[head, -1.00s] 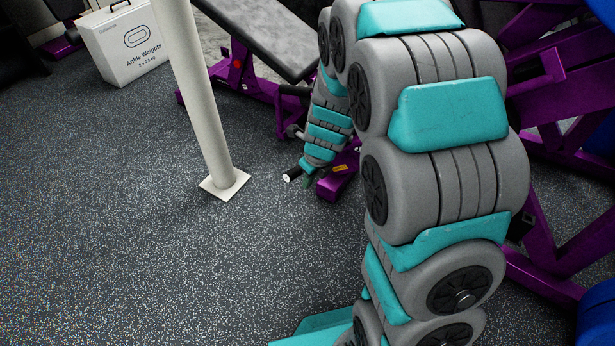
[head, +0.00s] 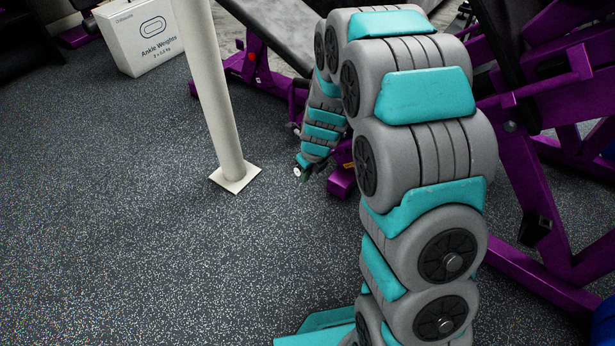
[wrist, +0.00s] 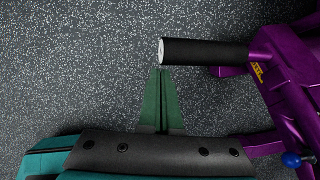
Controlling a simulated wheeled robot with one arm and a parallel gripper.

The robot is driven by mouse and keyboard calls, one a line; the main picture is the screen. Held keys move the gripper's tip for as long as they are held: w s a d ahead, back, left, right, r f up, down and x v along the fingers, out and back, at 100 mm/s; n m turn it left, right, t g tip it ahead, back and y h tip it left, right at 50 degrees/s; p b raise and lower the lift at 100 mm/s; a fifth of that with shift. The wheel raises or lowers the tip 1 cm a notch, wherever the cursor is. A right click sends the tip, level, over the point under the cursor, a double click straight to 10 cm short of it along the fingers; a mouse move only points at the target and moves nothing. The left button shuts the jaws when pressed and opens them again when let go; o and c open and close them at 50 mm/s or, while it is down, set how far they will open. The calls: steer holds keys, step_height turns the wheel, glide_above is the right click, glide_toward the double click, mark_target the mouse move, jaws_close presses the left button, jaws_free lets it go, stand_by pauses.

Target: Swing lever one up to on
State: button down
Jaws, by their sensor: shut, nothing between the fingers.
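No lever marked as one can be made out in either view. In the wrist view a black cylindrical handle (wrist: 205,52) with a white end cap sticks out to the left from a purple machine. My gripper (wrist: 160,72) has two green fingers, shut together and empty. Their tips lie just below the capped end of the handle in the picture; whether they touch it I cannot tell. In the head view my gripper (head: 304,173) is small and low beside the bench machine, and most of the handle is hidden there.
A white post (head: 215,100) on a square base plate stands left of my arm. An ankle-weights box (head: 140,40) is at the upper left. Purple gym frames (head: 560,200) stand at the right. A blue knob (wrist: 291,159) shows at lower right. Speckled floor at left is clear.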

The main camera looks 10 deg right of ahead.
steer(key=shift+w+a+r+m+p, duration=0.15)
steer(key=shift+w+r+m+p, duration=0.3)
steer(key=shift+p, duration=0.7)
